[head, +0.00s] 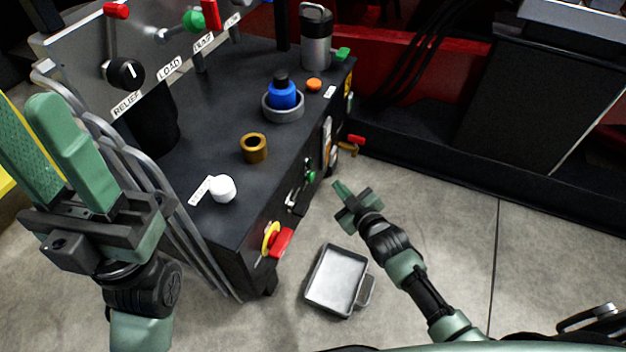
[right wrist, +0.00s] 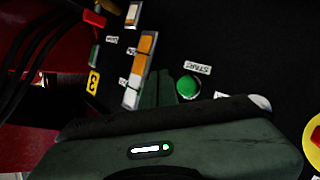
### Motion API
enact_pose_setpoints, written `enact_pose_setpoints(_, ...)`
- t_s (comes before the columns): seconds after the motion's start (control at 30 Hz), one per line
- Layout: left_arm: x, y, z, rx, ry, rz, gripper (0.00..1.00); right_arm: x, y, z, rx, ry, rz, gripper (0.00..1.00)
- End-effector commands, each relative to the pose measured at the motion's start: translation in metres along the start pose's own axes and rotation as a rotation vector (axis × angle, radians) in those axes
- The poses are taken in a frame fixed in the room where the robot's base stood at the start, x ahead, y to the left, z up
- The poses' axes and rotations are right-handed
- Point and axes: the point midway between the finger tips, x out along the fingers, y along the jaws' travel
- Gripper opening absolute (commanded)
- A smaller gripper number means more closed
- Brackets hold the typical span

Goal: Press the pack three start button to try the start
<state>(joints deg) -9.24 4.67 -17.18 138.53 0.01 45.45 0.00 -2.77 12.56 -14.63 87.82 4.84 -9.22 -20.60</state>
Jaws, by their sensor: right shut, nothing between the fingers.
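The green start button (right wrist: 188,86), beside a START label (right wrist: 197,68), is on the dark front panel in the right wrist view. In the head view a green button (head: 310,176) shows on the cabinet's side. My right gripper (head: 341,188) is shut and empty, pointing toward that panel. Its fingertips (right wrist: 158,88) appear just left of the start button in the wrist view; I cannot tell whether they touch it. My left gripper (head: 25,97) is raised at the left, its fingers apart and empty.
The cabinet top (head: 215,130) bears a blue knob (head: 283,95), a brass ring (head: 254,148) and a white cap (head: 222,188). A yellow tag marked 3 (right wrist: 93,82) is on the panel. A red-handled switch (head: 279,241) juts out lower down. A grey tray (head: 337,280) lies on the floor.

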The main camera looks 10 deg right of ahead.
Motion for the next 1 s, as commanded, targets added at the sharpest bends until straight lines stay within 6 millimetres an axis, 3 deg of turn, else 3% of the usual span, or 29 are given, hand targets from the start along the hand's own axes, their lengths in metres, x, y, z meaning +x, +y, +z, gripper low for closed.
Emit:
enact_pose_setpoints(0.33, 0.003, 0.001, 0.0, 0.002, 0.018, 0.008, 0.36, 0.025, -0.018, -0.018, 0.001, 0.0, 0.0, 0.0)
enact_pose_setpoints(1.0, 0.003, 0.001, 0.0, 0.002, 0.019, 0.008, 0.36, 0.027, -0.02, -0.019, 0.0, -0.001, 0.0, 0.0)
